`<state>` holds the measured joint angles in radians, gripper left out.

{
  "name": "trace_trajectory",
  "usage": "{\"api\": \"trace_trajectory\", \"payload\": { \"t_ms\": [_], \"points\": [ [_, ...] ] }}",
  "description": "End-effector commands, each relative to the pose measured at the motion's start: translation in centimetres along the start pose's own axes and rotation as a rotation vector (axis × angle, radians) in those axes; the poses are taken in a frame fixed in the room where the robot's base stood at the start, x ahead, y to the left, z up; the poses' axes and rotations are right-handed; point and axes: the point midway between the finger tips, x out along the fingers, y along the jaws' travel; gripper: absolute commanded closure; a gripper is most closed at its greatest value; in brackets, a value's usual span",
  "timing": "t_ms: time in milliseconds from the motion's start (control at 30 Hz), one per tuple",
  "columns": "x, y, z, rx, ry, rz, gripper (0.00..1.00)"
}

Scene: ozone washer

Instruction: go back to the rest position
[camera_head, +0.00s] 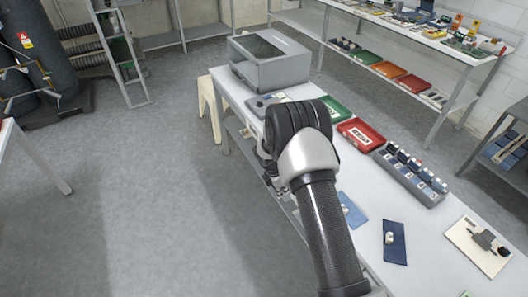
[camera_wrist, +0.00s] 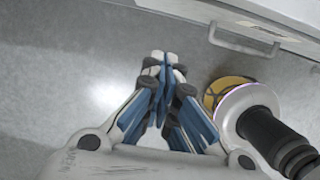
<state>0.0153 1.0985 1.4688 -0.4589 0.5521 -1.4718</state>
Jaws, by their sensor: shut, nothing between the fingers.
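My gripper (camera_wrist: 163,68) shows in the wrist view with its blue-padded fingers together and nothing between them. It points over bare grey floor (camera_wrist: 75,65), apart from anything it could touch. In the head view my dark arm with its silver joint rises across the middle of the picture, over the near long table (camera_head: 440,258). The arm hides most of my gripper there.
Open floor (camera_head: 150,200) lies left. A stool (camera_head: 209,105) stands beside the table.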

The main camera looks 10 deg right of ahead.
Motion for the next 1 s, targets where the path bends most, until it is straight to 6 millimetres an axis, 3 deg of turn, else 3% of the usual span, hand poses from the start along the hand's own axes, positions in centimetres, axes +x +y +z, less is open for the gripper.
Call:
{"api": "trace_trajectory", "payload": {
  "t_ms": [167, 267, 367, 567, 800, 1000],
  "points": [
    [-0.2, 0.1, 0.0, 0.005, 0.000, 0.002, 1.00],
    [-2.1, 0.2, 0.5, 0.048, -0.002, 0.013, 1.00],
    [-6.3, 0.2, 1.4, 0.153, -0.001, 0.034, 1.00],
    [-17.6, -2.1, 2.9, 0.472, 0.021, 0.084, 1.00],
    [-29.1, -8.1, 2.8, 0.858, 0.084, 0.139, 1.00],
    [-35.9, -14.8, 1.3, 1.168, 0.164, 0.172, 1.00]
  ]
}}
